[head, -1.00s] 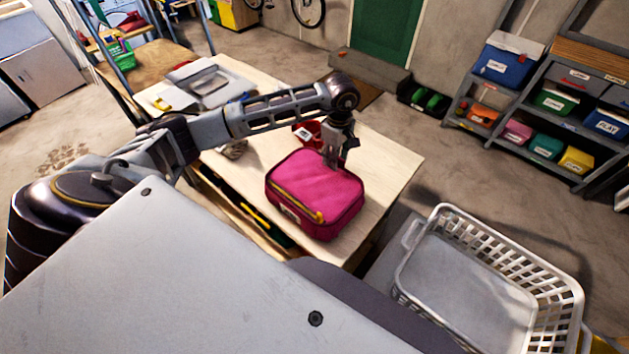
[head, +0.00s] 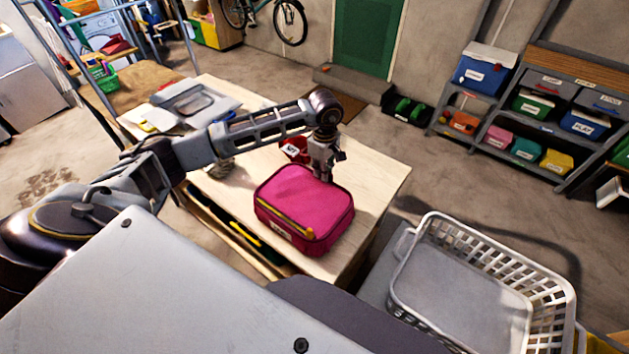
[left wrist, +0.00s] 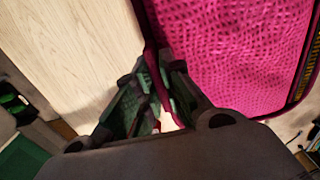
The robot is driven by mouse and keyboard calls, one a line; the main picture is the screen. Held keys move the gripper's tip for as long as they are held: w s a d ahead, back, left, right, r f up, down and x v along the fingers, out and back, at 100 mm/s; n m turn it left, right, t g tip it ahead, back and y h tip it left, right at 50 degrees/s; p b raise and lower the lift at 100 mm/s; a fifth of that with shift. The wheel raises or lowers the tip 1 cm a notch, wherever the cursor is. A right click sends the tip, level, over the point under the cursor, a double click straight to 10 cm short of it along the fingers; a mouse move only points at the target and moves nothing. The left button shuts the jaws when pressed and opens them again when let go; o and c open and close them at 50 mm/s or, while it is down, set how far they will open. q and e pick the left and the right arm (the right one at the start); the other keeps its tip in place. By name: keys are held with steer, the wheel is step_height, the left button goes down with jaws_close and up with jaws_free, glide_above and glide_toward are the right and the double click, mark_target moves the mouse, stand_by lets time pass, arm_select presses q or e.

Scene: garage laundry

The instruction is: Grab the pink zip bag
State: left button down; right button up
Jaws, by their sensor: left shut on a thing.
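The pink zip bag (head: 304,205) lies on the wooden table near its front right corner, with a yellow zip along its near side. It fills the right side of the left wrist view (left wrist: 235,50). My left gripper (head: 325,178) points down at the bag's far edge. In the left wrist view its fingers (left wrist: 160,100) are shut on a thin dark pink edge or flap of the bag. The bag appears to rest on the table. My right gripper is in neither view.
A red item (head: 294,148) with a label stands just behind the bag. A grey case (head: 195,102) lies at the table's far left. A white basket (head: 555,290) stands at the right, past the table edge. Shelves (head: 545,75) with labelled bins stand at the back right.

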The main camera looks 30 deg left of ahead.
arm_select(q)
steer(key=shift+r+b, duration=1.05)
steer(key=shift+r, duration=3.95)
